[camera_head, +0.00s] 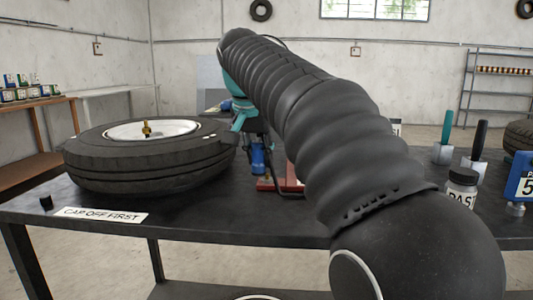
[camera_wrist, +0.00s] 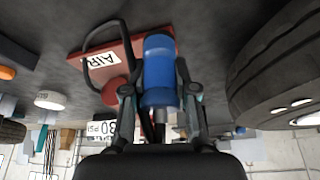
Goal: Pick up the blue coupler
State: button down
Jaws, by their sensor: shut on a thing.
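The blue coupler (camera_wrist: 159,62) is a blue cylinder between the two fingers of my gripper (camera_wrist: 160,92) in the wrist view. The fingers are shut on it, one on each side. In the head view the coupler (camera_head: 258,158) hangs upright below my gripper (camera_head: 258,143), close to the red block (camera_head: 292,172) on the table. My arm covers part of this area, and I cannot tell whether the coupler touches the block. The wrist view shows the block (camera_wrist: 134,48) with an AIR label and a black loop on it.
A large tire (camera_head: 110,178) lies on the dark table to the left, with a CAP OFF FIRST sign (camera_head: 100,215) in front. To the right stand a PASTE-like jar (camera_head: 462,186), two handled tools (camera_head: 443,150) and a blue number sign (camera_head: 523,176). Bare tabletop lies in front of the block.

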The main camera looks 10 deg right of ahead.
jog(key=s+a, duration=0.2)
jog(key=s, duration=0.1)
jog(key=s+a, duration=0.2)
jog(key=s, duration=0.1)
jog(key=s+a+b, duration=0.1)
jog(key=s+a, duration=0.1)
jog(key=s, duration=0.2)
jog(key=shift+a, duration=0.2)
jog(key=p+v, duration=0.3)
jog(key=shift+w+d+r, duration=0.1)
jog(key=shift+w+d, duration=0.05)
jog(key=shift+w, duration=0.05)
